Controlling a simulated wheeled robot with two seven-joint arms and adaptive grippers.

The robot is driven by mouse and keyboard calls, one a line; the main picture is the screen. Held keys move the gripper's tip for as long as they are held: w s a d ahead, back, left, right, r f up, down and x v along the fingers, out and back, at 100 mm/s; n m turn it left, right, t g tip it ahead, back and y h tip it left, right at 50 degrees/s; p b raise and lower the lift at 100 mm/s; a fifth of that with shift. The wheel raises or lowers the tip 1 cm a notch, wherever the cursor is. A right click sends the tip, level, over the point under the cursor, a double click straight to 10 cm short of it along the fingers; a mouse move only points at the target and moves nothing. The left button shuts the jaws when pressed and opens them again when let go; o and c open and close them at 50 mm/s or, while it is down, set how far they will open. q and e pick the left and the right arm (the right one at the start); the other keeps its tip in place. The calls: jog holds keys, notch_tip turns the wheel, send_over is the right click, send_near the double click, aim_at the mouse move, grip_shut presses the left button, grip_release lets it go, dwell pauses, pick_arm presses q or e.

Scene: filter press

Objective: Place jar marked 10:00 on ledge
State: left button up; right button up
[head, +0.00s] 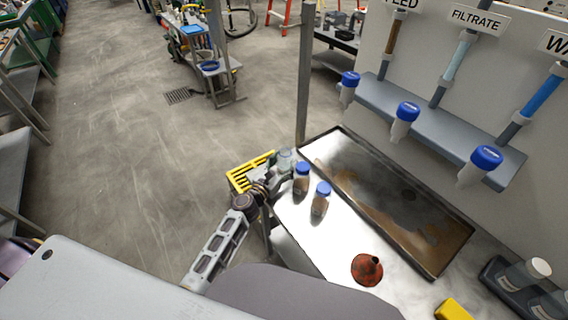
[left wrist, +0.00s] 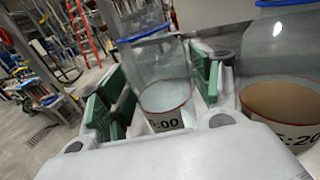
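In the left wrist view a clear jar (left wrist: 165,92) with pale contents and a label ending in "0:00" sits between the green finger pads of my left gripper (left wrist: 165,85). The pads lie close against both sides, and the gripper looks shut on it. The label's first character is hidden. In the head view my left gripper (head: 284,162) is at the bench's far left corner, beside two blue-lidded brown jars. The grey ledge (head: 432,128) runs along the panel under the labelled pipes. My right gripper is not in view.
A brown jar (left wrist: 285,98) marked "5:20", its start cut off, stands close right of my gripper. Another blue-lidded jar (head: 320,200) is nearer. A stained tray (head: 335,170) lies before the ledge. Blue-topped taps (head: 405,115) stick out at the ledge.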

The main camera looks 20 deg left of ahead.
aim_at(282, 167)
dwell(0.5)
pick_arm(q)
jog(key=shift+v, duration=1.05)
jog(key=shift+d+v, duration=0.15)
jog(key=shift+v, duration=0.55)
jog(key=shift+d+v, duration=0.15)
jog(key=shift+v, duration=0.55)
jog(key=shift+b+v, duration=0.7)
jog(key=shift+v, duration=3.55)
jog(key=shift+s+r, duration=0.15)
jog(key=shift+s, duration=0.1)
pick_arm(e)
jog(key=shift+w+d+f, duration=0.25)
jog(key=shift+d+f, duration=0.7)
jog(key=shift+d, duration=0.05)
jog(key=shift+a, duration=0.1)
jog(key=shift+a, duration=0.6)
